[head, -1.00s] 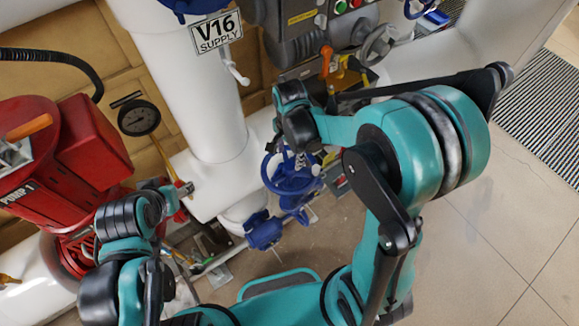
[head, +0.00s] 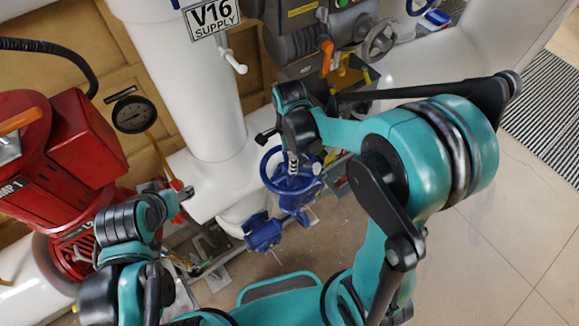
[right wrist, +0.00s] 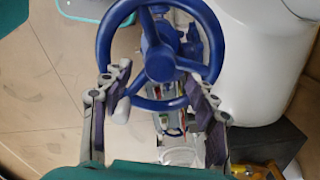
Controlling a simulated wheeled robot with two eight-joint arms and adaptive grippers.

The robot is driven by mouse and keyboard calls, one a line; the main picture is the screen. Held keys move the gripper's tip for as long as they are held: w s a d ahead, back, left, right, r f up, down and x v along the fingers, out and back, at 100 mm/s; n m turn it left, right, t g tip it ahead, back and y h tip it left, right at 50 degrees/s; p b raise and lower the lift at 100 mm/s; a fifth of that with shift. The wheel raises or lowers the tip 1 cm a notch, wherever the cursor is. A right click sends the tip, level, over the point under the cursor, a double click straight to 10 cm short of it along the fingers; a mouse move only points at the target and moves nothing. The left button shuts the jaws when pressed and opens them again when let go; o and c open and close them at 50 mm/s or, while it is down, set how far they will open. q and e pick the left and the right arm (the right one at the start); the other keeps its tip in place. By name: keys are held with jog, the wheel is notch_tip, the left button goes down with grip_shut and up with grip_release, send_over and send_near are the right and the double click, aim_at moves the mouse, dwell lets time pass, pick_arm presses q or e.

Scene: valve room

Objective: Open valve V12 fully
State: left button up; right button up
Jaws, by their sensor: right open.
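A blue handwheel valve (head: 310,184) stands low beside the white pipe in the head view. No V12 label is readable on it. Its round, spoked wheel (right wrist: 161,104) fills the top middle of the right wrist view. My right gripper (right wrist: 158,95) is open, its two fingers spread on either side of the wheel's near rim. Whether they touch the rim I cannot tell. In the head view the right gripper (head: 292,150) is just above the wheel and partly hides it. My left gripper (head: 182,192) is at the left near the white pipe; its jaws are unclear.
A white pipe (head: 190,85) bears a V16 SUPPLY sign (head: 212,17). A grey control box (head: 310,32) with a lever and small handwheel (head: 379,40) is behind. Floor (head: 490,240) is clear at the right.

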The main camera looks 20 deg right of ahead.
jog(key=shift+f+b, duration=1.85)
jog(key=shift+f, duration=0.5)
jog(key=shift+s+f, duration=0.1)
jog(key=shift+f, duration=0.1)
jog(key=shift+o, duration=0.3)
